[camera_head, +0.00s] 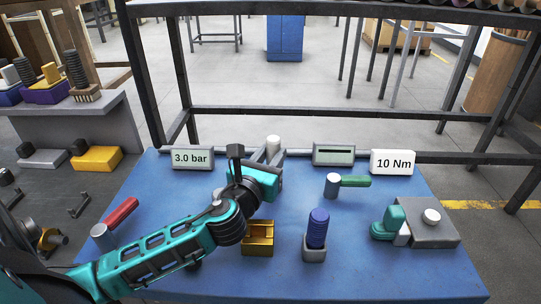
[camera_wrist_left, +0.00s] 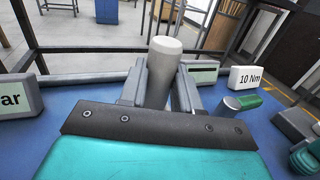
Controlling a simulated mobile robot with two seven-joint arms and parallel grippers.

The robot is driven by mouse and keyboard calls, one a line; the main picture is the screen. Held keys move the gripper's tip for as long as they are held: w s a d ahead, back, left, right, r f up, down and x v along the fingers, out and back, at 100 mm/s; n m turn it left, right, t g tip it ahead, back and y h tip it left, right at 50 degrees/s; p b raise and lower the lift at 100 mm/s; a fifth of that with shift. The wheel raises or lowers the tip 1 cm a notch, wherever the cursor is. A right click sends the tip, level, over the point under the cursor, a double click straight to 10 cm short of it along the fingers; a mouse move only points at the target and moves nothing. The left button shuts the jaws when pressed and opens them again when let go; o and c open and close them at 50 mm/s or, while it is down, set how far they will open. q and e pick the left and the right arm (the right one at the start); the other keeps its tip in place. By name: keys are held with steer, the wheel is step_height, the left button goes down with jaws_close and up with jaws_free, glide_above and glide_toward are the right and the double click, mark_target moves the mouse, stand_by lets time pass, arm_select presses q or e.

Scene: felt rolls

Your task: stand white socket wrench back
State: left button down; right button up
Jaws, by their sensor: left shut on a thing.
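My left gripper (camera_head: 268,160) is over the back middle of the blue table. It is shut on a pale cylinder, which looks like the white socket wrench (camera_head: 273,142). In the left wrist view the white socket wrench (camera_wrist_left: 163,65) stands up between the two grey fingers (camera_wrist_left: 160,95), close to upright. Its lower end is hidden behind the gripper, so I cannot tell if it touches the table. A yellow open holder (camera_head: 258,250) sits on the table nearer to me, below my forearm's end. My right gripper is not in view.
A red-handled tool (camera_head: 122,213) lies at left, a green-handled one (camera_head: 355,181) at right. A blue ribbed cylinder (camera_head: 318,226) stands in a grey base. A grey block (camera_head: 440,235) is far right. Signs reading 3.0 bar (camera_head: 192,158) and 10 Nm (camera_head: 393,162) line the back edge.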

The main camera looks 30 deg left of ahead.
arm_select(q)
steer(key=shift+f, duration=0.25)
steer(key=c, duration=0.7)
jaws_free()
steer(key=shift+s, duration=0.1)
steer(key=shift+s+d+b, duration=0.2)
steer(key=shift+s+d, duration=0.25)
steer(key=shift+s, duration=1.65)
steer(key=shift+s+d+b, duration=0.15)
steer(key=shift+s+d, duration=0.25)
steer(key=shift+s, duration=1.65)
steer(key=shift+s+d+b, duration=0.2)
steer(key=shift+s+d, duration=0.25)
steer(key=shift+s, duration=1.65)
